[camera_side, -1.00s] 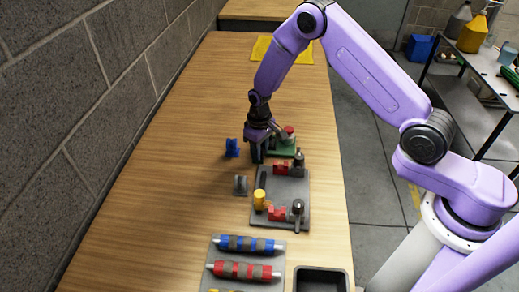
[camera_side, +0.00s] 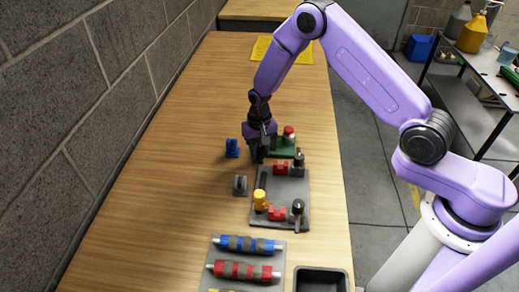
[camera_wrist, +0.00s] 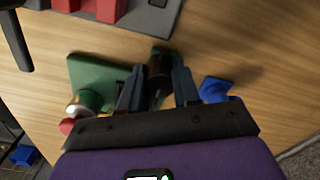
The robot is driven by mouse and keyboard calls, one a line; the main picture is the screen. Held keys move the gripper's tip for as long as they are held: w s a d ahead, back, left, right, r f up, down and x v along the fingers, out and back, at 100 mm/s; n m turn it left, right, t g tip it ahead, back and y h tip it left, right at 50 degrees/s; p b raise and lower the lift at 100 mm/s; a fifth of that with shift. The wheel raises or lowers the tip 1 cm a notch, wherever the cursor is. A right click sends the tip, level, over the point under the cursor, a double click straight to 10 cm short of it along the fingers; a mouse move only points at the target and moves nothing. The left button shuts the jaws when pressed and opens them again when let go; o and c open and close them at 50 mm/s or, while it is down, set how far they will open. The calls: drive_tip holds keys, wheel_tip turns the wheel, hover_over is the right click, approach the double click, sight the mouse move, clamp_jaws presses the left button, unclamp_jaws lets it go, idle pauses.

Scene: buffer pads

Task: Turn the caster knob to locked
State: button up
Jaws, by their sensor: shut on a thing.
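My gripper (camera_wrist: 158,88) points down over the green plate (camera_wrist: 88,72), at the plate's edge. Its two fingers are shut on a dark round knob (camera_wrist: 161,66), which appears to be the caster knob. The plate also shows in the side view (camera_side: 284,151), with a red-topped post (camera_side: 289,132) on it. In the side view my gripper (camera_side: 259,156) hides the knob. I cannot read any lock marking on the knob.
A small blue part (camera_side: 232,148) and a grey part (camera_side: 240,184) stand to the left. A roller rack (camera_side: 245,257) and black bin (camera_side: 321,279) are nearest.

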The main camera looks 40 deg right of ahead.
sight(260, 148)
idle(0.3)
drive_tip(key=o, duration=0.8)
drive_tip(key=shift+c, duration=0.2)
wheel_tip(260, 148, up, 18)
drive_tip(key=shift+f, duration=0.2)
